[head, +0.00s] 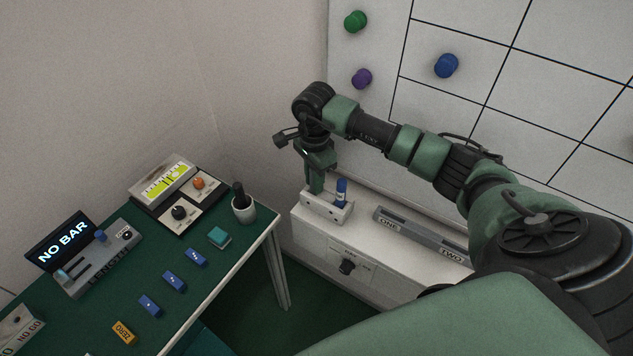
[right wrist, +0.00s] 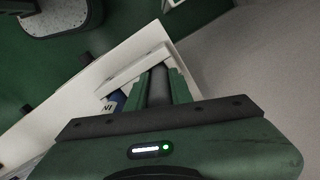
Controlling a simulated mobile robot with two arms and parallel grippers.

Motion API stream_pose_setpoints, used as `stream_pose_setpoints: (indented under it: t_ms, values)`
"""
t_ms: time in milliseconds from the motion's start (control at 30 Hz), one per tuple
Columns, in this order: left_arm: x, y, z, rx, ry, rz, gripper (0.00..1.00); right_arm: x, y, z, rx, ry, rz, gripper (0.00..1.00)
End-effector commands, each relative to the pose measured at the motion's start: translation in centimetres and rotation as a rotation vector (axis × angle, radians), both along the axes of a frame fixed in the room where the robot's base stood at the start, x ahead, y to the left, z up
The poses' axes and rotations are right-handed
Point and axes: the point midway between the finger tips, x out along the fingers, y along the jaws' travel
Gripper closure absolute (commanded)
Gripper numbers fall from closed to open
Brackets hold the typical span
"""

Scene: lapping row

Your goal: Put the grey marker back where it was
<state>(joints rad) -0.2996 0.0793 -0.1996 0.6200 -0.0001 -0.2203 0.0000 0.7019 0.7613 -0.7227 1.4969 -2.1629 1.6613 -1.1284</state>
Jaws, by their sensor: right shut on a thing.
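My right gripper (head: 315,186) points down at the left part of a small white holder (head: 327,211) on the white cabinet. In the right wrist view its green fingers (right wrist: 161,84) are shut on the grey marker (right wrist: 159,92), a dark grey cylinder between them. The marker's lower end is at the holder (right wrist: 132,70); I cannot tell whether it is seated in a hole. In the head view the grey marker is hidden by the fingers. A blue marker (head: 341,193) stands upright in the holder, right of the gripper. My left gripper is not in view.
Right of the holder lies a grey tray (head: 410,232) labelled ONE and TWO. The whiteboard (head: 420,95) with coloured magnets rises behind. On the left, a green table (head: 110,290) bears a pen cup (head: 243,209), instruments and small blocks. A gap separates table and cabinet.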

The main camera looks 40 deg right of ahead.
Motion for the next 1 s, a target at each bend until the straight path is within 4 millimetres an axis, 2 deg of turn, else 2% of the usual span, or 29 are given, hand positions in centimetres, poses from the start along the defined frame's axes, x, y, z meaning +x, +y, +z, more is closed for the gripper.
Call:
stream_pose_setpoints:
  t_ms: [233,267,300,333,733,867,1000]
  values:
    - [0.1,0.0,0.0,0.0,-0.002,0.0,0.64,0.0,-0.1,-0.1,-0.002,0.001,0.0,1.0]
    - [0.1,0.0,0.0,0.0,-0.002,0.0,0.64,0.0,-0.1,-0.1,-0.002,0.001,0.0,0.71]
    - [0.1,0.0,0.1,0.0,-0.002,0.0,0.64,0.0,-0.1,-0.1,-0.002,0.001,0.0,0.6]
    - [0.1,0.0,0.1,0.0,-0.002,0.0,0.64,0.0,0.0,0.0,-0.002,0.001,0.0,0.57]
    - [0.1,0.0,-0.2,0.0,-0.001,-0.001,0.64,0.0,-0.1,0.6,-0.001,-0.001,0.0,0.57]
    - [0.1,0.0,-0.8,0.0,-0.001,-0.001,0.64,0.1,-0.2,2.5,-0.003,-0.004,0.001,0.57]
    - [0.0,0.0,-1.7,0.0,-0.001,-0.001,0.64,0.1,-0.2,5.6,-0.003,-0.006,0.001,0.57]
